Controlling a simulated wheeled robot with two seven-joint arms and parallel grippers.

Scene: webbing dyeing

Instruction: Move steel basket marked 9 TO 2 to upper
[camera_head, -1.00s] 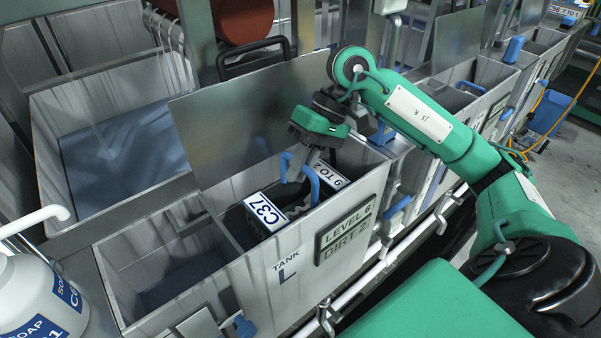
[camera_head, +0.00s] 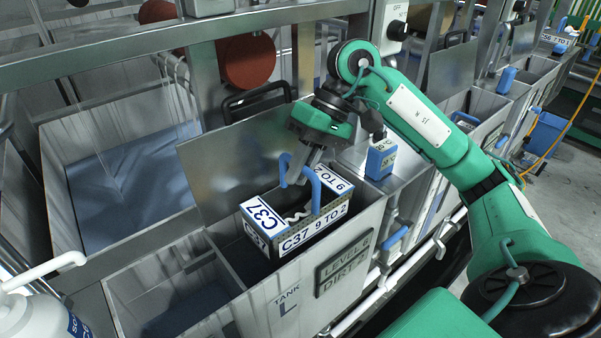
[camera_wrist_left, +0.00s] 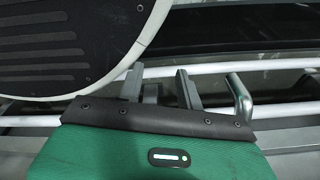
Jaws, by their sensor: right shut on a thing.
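The steel basket (camera_head: 312,231) has white labels reading C37 and 9 TO 2 and a blue handle. It is in the head view at the right compartment of tank L (camera_head: 262,318). A pale wavy strip shows inside the basket. My left gripper (camera_wrist_left: 160,88) shows only in the left wrist view, its two fingers apart with nothing seen between them, near pale rails.
A raised metal lid (camera_head: 235,150) stands right behind the basket. The left compartment of tank L holds dark liquid. A large basin (camera_head: 120,185) with blue liquid lies to the left. A blue container (camera_head: 381,158) stands right of the basket.

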